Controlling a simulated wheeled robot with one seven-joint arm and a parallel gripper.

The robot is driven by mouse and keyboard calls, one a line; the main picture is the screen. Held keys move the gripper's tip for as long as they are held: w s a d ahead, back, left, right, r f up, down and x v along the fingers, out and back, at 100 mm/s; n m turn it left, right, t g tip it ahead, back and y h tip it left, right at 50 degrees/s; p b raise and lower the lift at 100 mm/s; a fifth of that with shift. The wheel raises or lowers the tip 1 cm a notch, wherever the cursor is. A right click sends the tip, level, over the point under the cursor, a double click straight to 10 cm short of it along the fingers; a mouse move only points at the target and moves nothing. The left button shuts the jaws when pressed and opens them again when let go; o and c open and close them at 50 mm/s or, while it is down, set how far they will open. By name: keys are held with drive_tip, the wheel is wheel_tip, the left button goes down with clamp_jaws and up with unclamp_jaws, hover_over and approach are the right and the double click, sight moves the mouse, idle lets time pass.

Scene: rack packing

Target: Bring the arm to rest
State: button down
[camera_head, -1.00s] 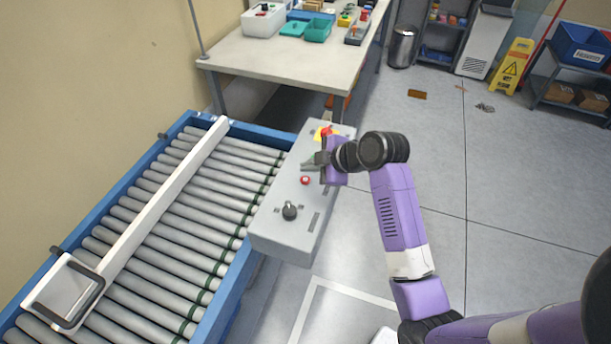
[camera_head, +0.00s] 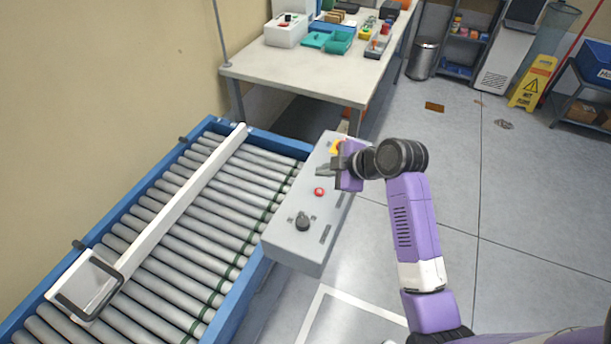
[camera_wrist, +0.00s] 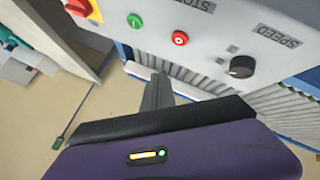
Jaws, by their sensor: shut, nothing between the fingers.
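My gripper (camera_head: 325,171) is shut and empty. It hangs over the far part of a grey control box (camera_head: 288,240) beside the roller conveyor, with my purple arm reaching in from the lower right. In the wrist view my gripper's fingers (camera_wrist: 158,92) point toward the face of the control box (camera_wrist: 215,45), apart from its buttons as far as I can tell. A red button (camera_wrist: 180,38), a green button (camera_wrist: 134,21) and a black speed knob (camera_wrist: 241,67) show there.
The roller conveyor (camera_head: 206,221) lies left of the box with a white bar across it. A table (camera_head: 300,68) with bins stands behind. A yellow wet-floor sign (camera_head: 531,82) and a bin (camera_head: 422,60) stand at the back right. The floor on the right is mostly clear.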

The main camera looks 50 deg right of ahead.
idle(0.3)
wheel_tip(320, 180, up, 6)
drive_tip(key=d+m+t+h, duration=0.3)
drive_tip(key=m+t+h, duration=0.15)
drive_tip(key=m, duration=0.45)
drive_tip(key=s+a+y+b, duration=0.1)
drive_tip(key=s+a+y, duration=0.1)
drive_tip(key=s+a, duration=1)
drive_tip(key=s+a+t+y+b, duration=0.1)
drive_tip(key=s+a+y, duration=0.1)
drive_tip(key=s+a, duration=1.1)
drive_tip(key=s, duration=0.5)
drive_tip(key=shift+s+a, duration=0.3)
drive_tip(key=shift+s, duration=0.05)
drive_tip(key=shift+f, duration=0.1)
